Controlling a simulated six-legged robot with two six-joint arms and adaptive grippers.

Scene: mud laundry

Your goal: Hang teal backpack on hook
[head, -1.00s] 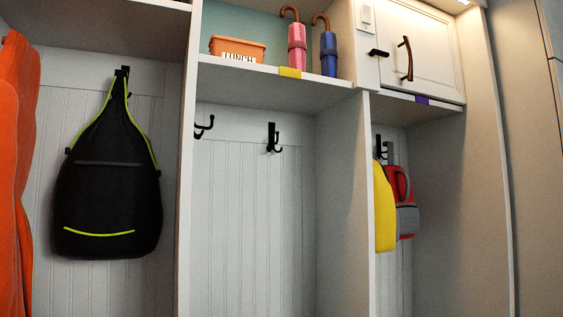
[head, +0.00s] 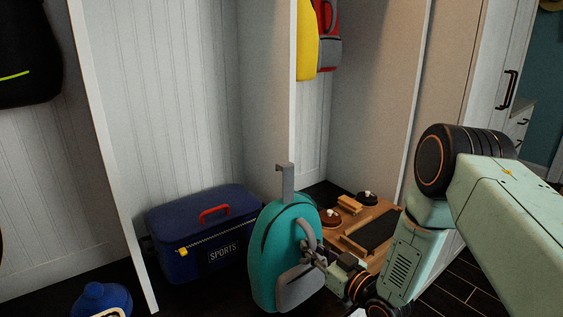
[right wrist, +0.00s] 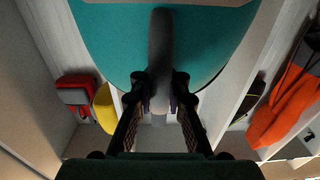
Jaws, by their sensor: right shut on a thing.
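The teal backpack (head: 268,262) is upright in the lower middle of the head view, with a grey front pocket and a grey handle. A flat grey piece (head: 287,182) with a bent tip stands up from its top. My right gripper (head: 314,258) is at the backpack's front, shut on the handle. In the right wrist view, my right gripper's fingers (right wrist: 160,92) sit on both sides of the grey handle (right wrist: 160,50), against the teal fabric (right wrist: 105,40). My left gripper is not in view. No wall hook shows clearly in the present views.
A blue sports bag (head: 200,245) sits in the middle cubby, left of the backpack. A wooden rack (head: 385,218) lies behind my arm. White dividers (head: 110,170) bound the cubbies. A yellow item (head: 306,45) and a red-grey bag (head: 328,45) hang above.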

